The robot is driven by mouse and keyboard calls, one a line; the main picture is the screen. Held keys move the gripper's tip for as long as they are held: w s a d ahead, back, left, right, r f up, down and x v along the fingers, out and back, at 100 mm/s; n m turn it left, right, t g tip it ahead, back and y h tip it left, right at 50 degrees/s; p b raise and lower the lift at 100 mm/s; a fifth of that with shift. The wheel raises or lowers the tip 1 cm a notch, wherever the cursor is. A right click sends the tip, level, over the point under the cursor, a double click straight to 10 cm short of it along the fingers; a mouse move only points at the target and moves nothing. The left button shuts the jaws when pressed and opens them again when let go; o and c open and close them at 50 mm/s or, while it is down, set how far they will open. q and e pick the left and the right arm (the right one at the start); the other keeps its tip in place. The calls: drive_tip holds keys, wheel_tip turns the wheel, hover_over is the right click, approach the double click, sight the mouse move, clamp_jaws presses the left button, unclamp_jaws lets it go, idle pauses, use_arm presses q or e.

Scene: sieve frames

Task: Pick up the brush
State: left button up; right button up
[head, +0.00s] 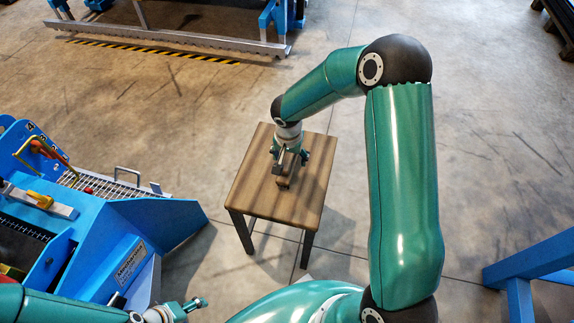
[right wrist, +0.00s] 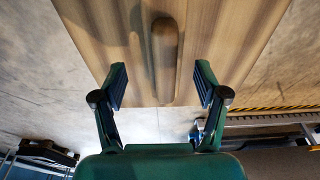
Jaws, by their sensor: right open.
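The brush shows in the right wrist view as a rounded wooden handle (right wrist: 165,50) lying on the wooden table; its bristles cannot be made out. In the head view a brown end of the brush (head: 284,183) shows just below my right gripper (head: 289,170). My right gripper is open above the table. In the right wrist view its two fingers (right wrist: 162,84) stand apart, one on each side of the handle's line, and neither touches it. My left gripper (head: 192,304) is at the bottom left of the head view, away from the table; its opening is unclear.
The small wooden table (head: 253,190) stands on the concrete floor, with its top otherwise bare. A blue machine (head: 120,240) with a metal grate is at the left. A blue frame (head: 535,262) is at the lower right. Floor around the table is free.

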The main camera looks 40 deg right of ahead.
sight(289, 162)
drive_tip(key=f, duration=0.3)
drive_tip(key=w+f, duration=0.1)
drive_tip(key=shift+w+d+f, duration=0.1)
drive_tip(key=shift+d+f, duration=0.2)
drive_tip(key=shift+f, duration=0.1)
drive_tip(key=shift+c, duration=0.2)
clamp_jaws()
